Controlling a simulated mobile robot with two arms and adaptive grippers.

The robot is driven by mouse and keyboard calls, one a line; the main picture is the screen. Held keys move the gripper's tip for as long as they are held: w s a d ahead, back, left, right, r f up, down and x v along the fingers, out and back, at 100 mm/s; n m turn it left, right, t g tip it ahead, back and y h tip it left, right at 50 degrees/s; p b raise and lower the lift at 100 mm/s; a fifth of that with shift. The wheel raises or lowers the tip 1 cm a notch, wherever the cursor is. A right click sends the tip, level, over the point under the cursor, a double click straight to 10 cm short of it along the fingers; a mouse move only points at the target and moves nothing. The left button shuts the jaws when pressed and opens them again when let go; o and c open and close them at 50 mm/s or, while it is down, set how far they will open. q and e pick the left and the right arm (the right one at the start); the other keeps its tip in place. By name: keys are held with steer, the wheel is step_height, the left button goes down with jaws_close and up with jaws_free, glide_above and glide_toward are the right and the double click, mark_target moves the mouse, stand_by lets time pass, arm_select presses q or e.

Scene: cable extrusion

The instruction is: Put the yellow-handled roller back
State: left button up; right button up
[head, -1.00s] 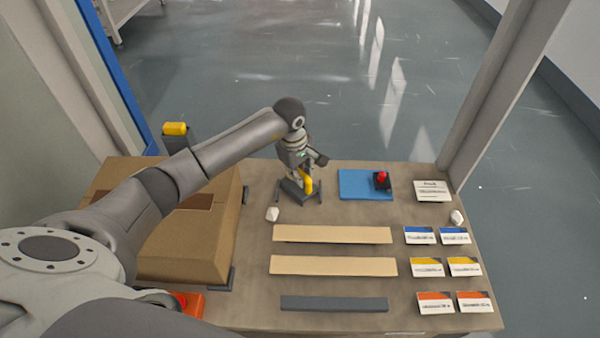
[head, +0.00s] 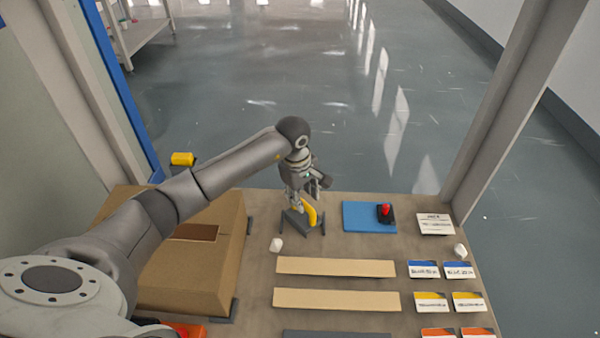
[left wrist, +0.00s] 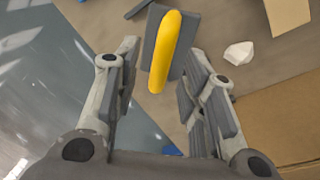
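The yellow-handled roller (head: 310,214) rests in a dark grey stand (head: 295,221) at the back of the table. Its curved yellow handle (left wrist: 165,52) also shows in the left wrist view, in front of a dark grey block. My left gripper (head: 312,190) is just above the handle. In the left wrist view its two fingers (left wrist: 163,80) are spread apart and empty, with the handle beyond and between them. The roller's lower part is mostly hidden in the head view. My right gripper is not in view.
A blue mat (head: 358,218) with a red-knobbed dark tool (head: 386,212) lies right of the stand. A cardboard box (head: 205,268) stands at left. A white lump (head: 276,245), wooden strips (head: 335,267) and several labelled cards (head: 436,224) lie on the table.

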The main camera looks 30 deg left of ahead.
arm_select(q)
step_height(320, 180, up, 8)
steer(key=s, duration=0.1)
steer(key=shift+s+a+r+p, duration=0.15)
steer(key=shift+s+r+p, duration=0.1)
steer(key=shift+p, duration=0.15)
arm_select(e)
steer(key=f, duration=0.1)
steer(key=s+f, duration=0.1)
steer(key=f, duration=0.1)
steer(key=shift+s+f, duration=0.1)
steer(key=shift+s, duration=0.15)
